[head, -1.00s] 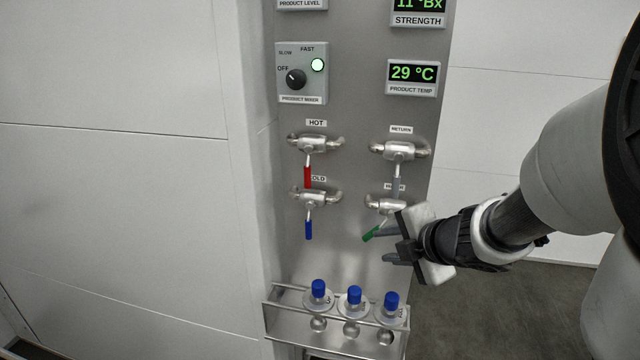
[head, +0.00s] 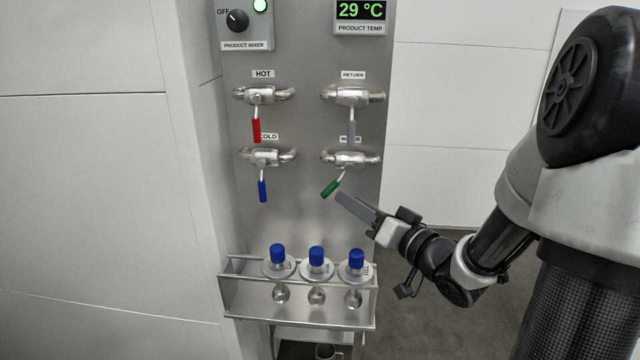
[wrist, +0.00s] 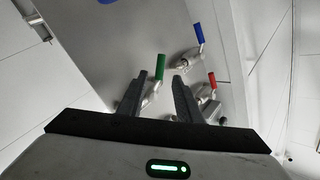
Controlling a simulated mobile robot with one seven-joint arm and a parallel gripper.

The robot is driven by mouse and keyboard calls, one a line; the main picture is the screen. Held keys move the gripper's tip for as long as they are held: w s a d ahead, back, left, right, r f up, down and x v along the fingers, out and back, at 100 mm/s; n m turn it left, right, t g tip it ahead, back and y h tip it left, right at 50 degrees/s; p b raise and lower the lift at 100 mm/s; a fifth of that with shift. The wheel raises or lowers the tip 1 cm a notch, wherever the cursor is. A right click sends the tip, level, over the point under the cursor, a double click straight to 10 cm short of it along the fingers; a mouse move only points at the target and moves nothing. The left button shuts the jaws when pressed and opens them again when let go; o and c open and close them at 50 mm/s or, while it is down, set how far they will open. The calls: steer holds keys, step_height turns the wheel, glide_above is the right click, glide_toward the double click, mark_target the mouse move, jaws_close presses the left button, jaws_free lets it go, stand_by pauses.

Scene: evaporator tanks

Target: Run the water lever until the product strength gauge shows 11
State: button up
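The water lever has a green handle (head: 330,188) and sits at the lower right of the steel panel. It tilts down and to the left, under a partly hidden label. My gripper (head: 341,197) is just right of and below the handle, with its fingers pointing at it. In the wrist view the green handle (wrist: 160,68) stands just beyond my two fingertips (wrist: 160,78), which are apart with nothing seen held between them. The product strength gauge is out of view now.
The red hot lever (head: 256,130), blue cold lever (head: 262,190) and grey return lever (head: 351,131) hang down nearby. A rack (head: 240,300) of three blue-capped bottles juts out below. The product temperature display (head: 361,12) reads 29 °C; the mixer knob (head: 237,20) is at upper left.

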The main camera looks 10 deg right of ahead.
steer(key=x, duration=1.2)
steer(key=shift+w+a, duration=0.1)
steer(key=shift+w, duration=0.1)
jaws_close()
